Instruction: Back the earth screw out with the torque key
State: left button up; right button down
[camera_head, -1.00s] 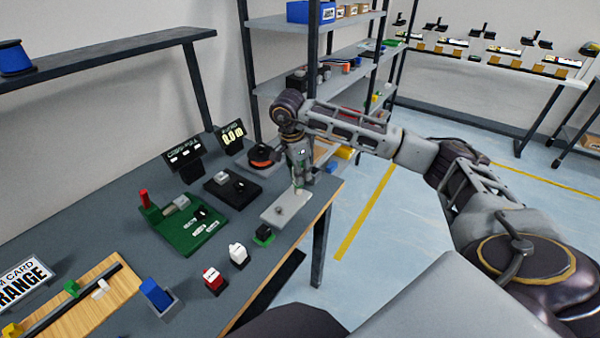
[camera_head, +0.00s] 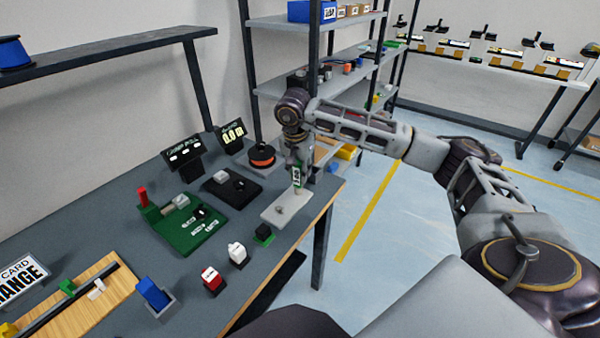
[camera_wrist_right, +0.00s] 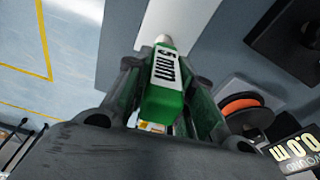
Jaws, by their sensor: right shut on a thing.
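My right gripper (camera_head: 297,168) is shut on the torque key, a green block-like handle (camera_wrist_right: 163,85) with a white label and a pale round shaft end. In the head view the key (camera_head: 297,177) points down over the far end of a pale plate (camera_head: 270,216) near the bench's right edge. A small round grey feature (camera_head: 279,209) shows on the plate, nearer than the key. The plate also shows in the wrist view (camera_wrist_right: 190,25). The earth screw under the key's tip is hidden, and I cannot tell whether they touch. My left gripper is out of view.
Beside the plate stand a black block (camera_head: 232,188), an orange spool (camera_head: 262,156) and a small display (camera_head: 233,134). A green board (camera_head: 192,222) lies further left. Shelving (camera_head: 280,88) stands close behind my right arm.

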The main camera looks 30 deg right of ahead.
jog(key=shift+a+n+b, duration=0.1)
jog(key=shift+n+b, duration=0.35)
jog(key=shift+n, duration=1.55)
jog(key=shift+w+n+t+y+b, duration=0.1)
jog(key=shift+n+t+y+b, duration=0.3)
jog(key=shift+n, duration=1.5)
jog(key=shift+a+n+y, duration=0.1)
jog(key=shift+n+y, duration=0.3)
jog(key=shift+n, duration=1.7)
jog(key=shift+w+a+n+y+b, duration=0.1)
jog(key=shift+n+y+b, duration=0.25)
jog(key=shift+n, duration=1.65)
jog(key=shift+r, duration=0.3)
jog(key=shift+r+p, duration=0.35)
jog(key=shift+r, duration=0.05)
